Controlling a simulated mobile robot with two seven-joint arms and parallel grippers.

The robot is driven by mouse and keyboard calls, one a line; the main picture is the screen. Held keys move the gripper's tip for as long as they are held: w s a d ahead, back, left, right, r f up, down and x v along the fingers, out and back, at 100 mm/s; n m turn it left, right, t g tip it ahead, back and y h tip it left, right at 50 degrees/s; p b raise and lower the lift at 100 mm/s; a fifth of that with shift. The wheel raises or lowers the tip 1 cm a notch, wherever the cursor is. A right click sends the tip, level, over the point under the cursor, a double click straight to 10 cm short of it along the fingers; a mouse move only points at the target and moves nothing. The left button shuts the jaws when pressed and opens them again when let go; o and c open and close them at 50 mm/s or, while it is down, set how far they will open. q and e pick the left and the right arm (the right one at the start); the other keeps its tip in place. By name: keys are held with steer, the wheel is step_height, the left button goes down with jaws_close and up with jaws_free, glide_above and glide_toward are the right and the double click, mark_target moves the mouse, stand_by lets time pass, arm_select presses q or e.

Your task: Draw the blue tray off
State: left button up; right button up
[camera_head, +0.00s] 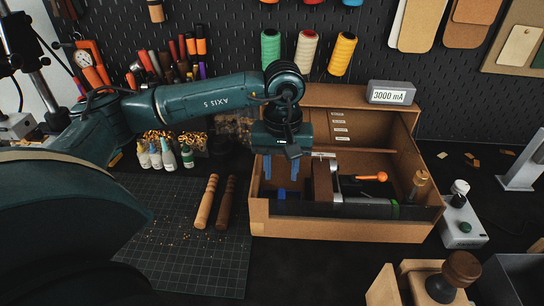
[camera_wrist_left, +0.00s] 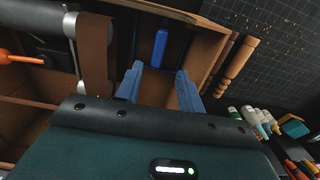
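A small blue piece (camera_head: 281,194), the only part of a blue tray I can make out, sits low in the left part of an open wooden box (camera_head: 340,229). In the left wrist view the blue piece (camera_wrist_left: 158,47) is a narrow upright shape beyond my fingertips. My left gripper (camera_head: 281,178) hangs into the box from above. Its two blue fingers are apart with nothing between them, and the left wrist view shows the gripper (camera_wrist_left: 160,72) open and short of the blue piece. The rest of the tray cannot be told apart. My right gripper is not in view.
A brown strap (camera_head: 322,182) and a metal cylinder with an orange-knobbed lever (camera_head: 372,177) stand just right of the gripper. A 3000 mA display (camera_head: 391,92) sits on the box. Two wooden handles (camera_head: 206,201) lie left on the cutting mat (camera_head: 190,262), which has free room.

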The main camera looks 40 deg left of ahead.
mark_target(281, 196)
arm_select(q)
steer(key=shift+d+f, duration=0.1)
steer(key=shift+f, duration=0.55)
step_height(281, 196, down, 7)
steer(key=shift+f+b, duration=0.15)
steer(key=shift+b, duration=0.9)
steer(key=shift+r, duration=0.3)
steer(key=shift+c, duration=0.8)
jaws_close()
steer(key=shift+r, duration=0.1)
